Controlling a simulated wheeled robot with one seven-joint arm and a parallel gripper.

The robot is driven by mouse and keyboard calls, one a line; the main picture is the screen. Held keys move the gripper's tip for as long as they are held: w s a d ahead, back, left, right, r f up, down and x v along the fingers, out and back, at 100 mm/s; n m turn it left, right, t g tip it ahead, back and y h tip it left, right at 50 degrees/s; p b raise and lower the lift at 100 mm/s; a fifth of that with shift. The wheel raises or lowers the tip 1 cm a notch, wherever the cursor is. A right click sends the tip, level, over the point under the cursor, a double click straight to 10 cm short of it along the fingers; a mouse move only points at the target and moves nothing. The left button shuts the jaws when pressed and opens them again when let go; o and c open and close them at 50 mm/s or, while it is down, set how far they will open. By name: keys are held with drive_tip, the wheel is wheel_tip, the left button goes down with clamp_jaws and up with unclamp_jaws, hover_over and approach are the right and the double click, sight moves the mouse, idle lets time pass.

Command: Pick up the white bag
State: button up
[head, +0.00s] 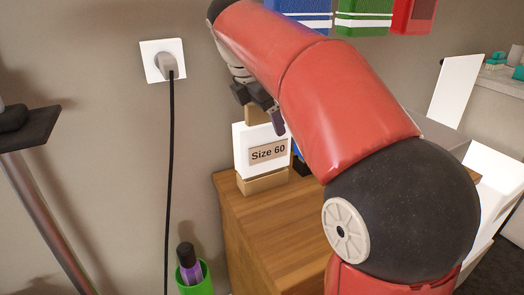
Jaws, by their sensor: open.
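A white, flat, upright item with a tan label reading "Size 60" (247,138) is the likeliest white bag. It stands at the left end of the wooden cabinet top, with tan block-like parts showing above and below it. My gripper (261,106) is open, just above it at its upper tan part. One dark finger is at the left and another at the right. I cannot tell whether they touch it. My red arm hides what lies to the right.
A wall socket (152,62) has a plug and hanging black cord to the left. A green cup (193,278) holds a purple-and-dark bottle below. The wooden cabinet (262,228) is partly behind my arm. Colored boxes (363,18) hang above. White panels stand at right.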

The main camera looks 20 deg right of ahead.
drive_tip(key=c, duration=1.4)
